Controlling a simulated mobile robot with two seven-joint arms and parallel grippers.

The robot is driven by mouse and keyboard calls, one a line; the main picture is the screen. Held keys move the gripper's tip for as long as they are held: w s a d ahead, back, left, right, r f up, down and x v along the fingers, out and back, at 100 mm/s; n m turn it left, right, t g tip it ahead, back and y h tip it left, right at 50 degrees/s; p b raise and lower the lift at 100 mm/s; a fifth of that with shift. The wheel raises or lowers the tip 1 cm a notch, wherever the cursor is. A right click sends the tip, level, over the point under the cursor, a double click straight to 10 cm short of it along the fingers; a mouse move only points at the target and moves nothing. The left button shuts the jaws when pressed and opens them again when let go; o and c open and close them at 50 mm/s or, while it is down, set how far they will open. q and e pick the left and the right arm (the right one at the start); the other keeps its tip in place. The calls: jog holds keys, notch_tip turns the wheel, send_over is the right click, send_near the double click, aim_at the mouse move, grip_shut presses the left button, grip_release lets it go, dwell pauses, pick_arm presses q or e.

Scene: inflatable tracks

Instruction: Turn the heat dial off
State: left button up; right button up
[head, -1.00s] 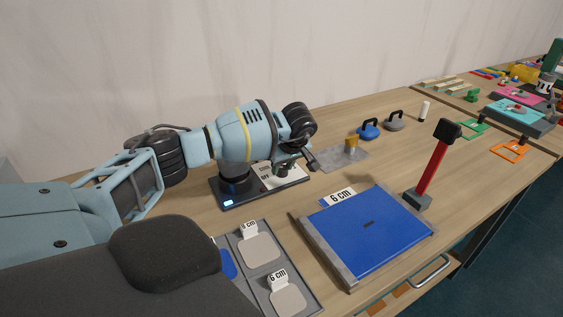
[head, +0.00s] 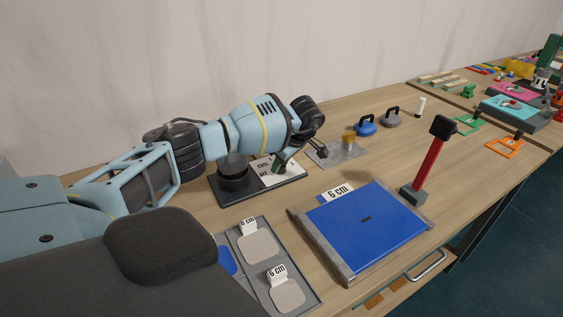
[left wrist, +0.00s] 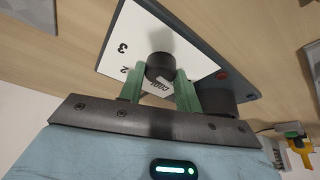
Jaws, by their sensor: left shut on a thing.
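The heat dial is a black round knob (left wrist: 160,66) on a white plate with printed numbers (left wrist: 125,45), in the left wrist view. My left gripper (left wrist: 160,82) has green fingers on either side of the knob and is shut on it. In the head view, the heater's dark base (head: 285,192) lies on the table with a black round piece (head: 233,176) on its left. The knob's exact setting cannot be read. My right gripper is not in view.
A grey plate with a brass-coloured block (head: 348,138) lies beyond the heater. Blue and grey kettle-like weights (head: 366,128) stand farther back.

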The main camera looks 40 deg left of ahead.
pick_arm(q)
jog(key=o, duration=1)
jog(key=shift+c, duration=0.2)
jog(key=v, duration=0.7)
jog(key=shift+d+r, duration=0.2)
jog(key=shift+r, duration=0.15)
